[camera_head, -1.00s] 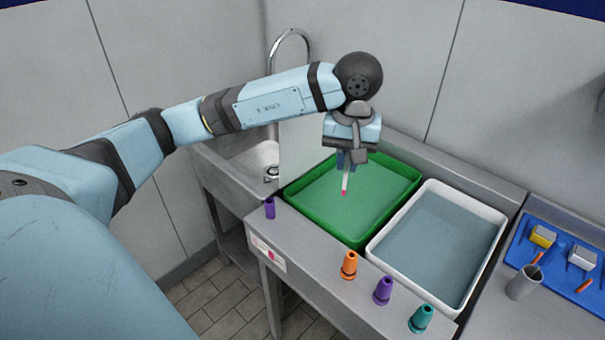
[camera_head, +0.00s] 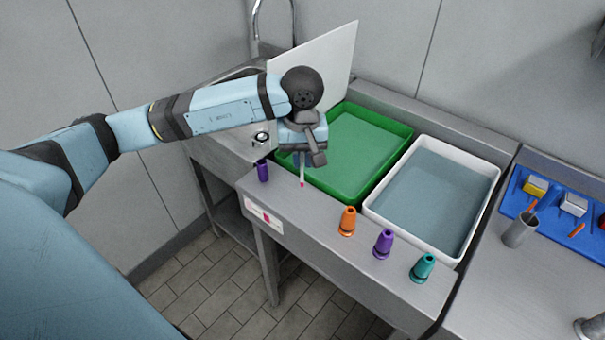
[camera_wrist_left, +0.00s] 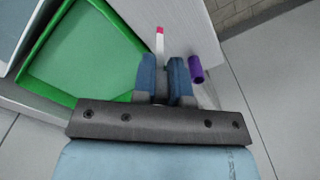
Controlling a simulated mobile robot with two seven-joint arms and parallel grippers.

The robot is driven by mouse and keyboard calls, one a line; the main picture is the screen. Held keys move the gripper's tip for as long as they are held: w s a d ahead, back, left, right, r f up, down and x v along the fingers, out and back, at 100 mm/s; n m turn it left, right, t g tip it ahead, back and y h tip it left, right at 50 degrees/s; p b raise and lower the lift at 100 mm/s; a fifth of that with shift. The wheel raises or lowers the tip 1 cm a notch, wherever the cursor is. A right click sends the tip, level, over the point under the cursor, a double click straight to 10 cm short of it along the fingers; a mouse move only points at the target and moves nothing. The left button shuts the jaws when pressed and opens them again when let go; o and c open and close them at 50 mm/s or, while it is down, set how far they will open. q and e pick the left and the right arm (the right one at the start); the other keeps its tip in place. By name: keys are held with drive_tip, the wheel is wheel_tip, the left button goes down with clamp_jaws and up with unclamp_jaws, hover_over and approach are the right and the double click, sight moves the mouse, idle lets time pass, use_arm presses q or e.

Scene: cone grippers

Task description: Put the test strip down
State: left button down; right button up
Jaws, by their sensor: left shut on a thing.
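The test strip is a thin white stick with a pink tip (camera_head: 302,184). It hangs tip-down from my left gripper (camera_head: 302,158), which is shut on it, over the steel counter between the purple cylinder and the green tray. In the left wrist view the strip (camera_wrist_left: 160,42) sticks out past the blue fingers of the left gripper (camera_wrist_left: 162,68). I cannot tell whether its tip touches the counter. A white card with a pink mark (camera_head: 265,217) is on the counter's front face. My right gripper is out of view.
A dark purple cylinder (camera_head: 263,171) stands left of the strip. The green tray (camera_head: 381,184) and white tray (camera_head: 493,182) hold liquid. A grey cup (camera_head: 519,230) is farther right.

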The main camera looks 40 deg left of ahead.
sight(302, 176)
use_arm(q)
drive_tip(key=shift+f, duration=2.7)
drive_tip(key=shift+f, duration=0.2)
drive_tip(key=c, duration=1.1)
unclamp_jaws()
drive_tip(key=shift+c, duration=0.2)
drive_tip(key=shift+r, duration=0.1)
